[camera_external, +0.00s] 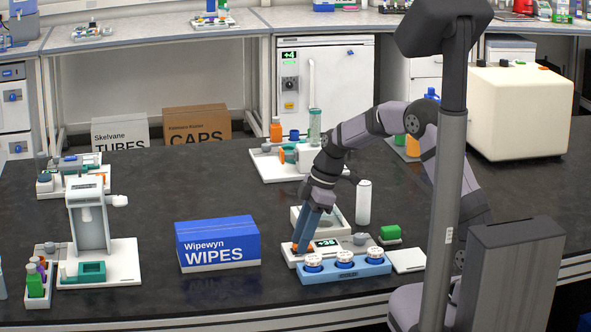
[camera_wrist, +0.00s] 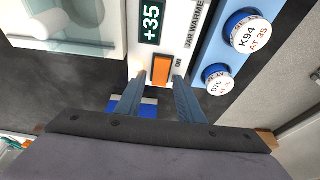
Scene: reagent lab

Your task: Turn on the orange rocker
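The orange rocker (camera_wrist: 162,70) is set in the white jar warmer (camera_wrist: 140,22), beside the word "ON". The jar warmer also shows in the external view (camera_external: 290,258), its display reading +35. My gripper (camera_wrist: 159,77) is above the rocker, pointing down, with its two blue fingers apart and one on each side of the rocker in the wrist view. Nothing is held between them. In the external view my gripper (camera_external: 299,246) is low over the left end of the warmer. I cannot tell whether the fingertips touch the rocker or which way it is tipped.
A blue rack (camera_external: 345,271) with white-lidded jars stands along the warmer's front. A blue wipes box (camera_external: 218,245) is to the left. Dark bench is clear between box and warmer.

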